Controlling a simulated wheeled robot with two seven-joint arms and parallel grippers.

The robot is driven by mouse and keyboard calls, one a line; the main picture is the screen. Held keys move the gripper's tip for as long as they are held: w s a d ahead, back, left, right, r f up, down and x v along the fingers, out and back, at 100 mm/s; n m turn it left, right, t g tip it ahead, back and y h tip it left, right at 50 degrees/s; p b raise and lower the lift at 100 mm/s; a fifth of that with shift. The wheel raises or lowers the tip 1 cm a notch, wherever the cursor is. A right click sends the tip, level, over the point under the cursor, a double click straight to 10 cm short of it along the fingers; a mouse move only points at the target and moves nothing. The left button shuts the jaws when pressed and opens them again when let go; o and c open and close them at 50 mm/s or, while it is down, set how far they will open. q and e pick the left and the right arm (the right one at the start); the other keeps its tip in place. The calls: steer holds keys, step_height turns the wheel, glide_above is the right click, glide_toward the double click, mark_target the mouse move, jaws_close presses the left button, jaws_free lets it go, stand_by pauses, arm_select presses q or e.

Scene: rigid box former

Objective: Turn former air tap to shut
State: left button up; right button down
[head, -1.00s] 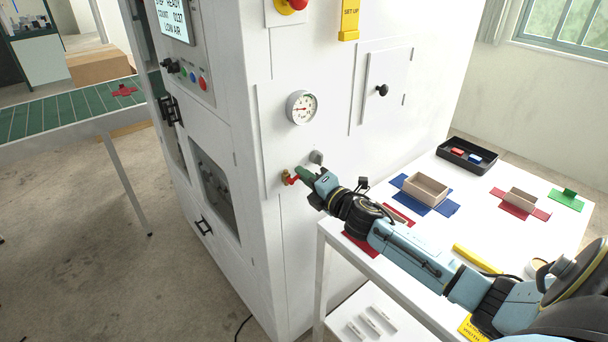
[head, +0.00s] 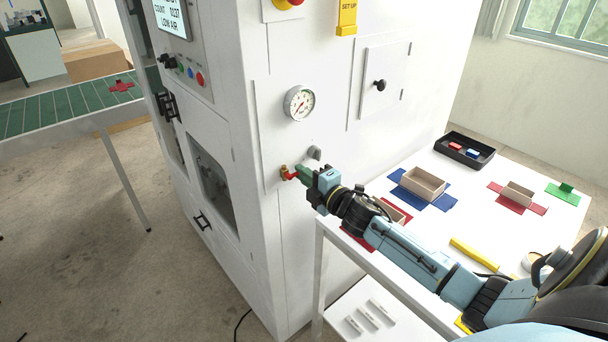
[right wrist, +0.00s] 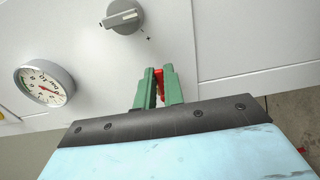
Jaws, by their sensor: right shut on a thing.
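The air tap (head: 286,174) is a small brass fitting with a red lever on the side panel of the white box former. In the right wrist view the red lever (right wrist: 160,84) shows between the green fingers. My right gripper (head: 301,172) is shut on this red lever; its fingers hide part of it. The tap's brass body is hidden in the right wrist view. A pressure gauge (head: 300,103) sits above the tap and also shows in the right wrist view (right wrist: 44,87). My left gripper is not in view.
A grey knob (head: 314,153) is just above the right gripper. A white table (head: 470,235) with trays, coloured blanks and a yellow bar stands to the right. A green conveyor (head: 60,110) is at the left. The floor before the former is clear.

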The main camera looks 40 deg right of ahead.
steer(key=c, duration=1.5)
jaws_free()
steer(key=s+d+b, duration=0.1)
steer(key=s, duration=1.2)
steer(key=shift+s, duration=0.2)
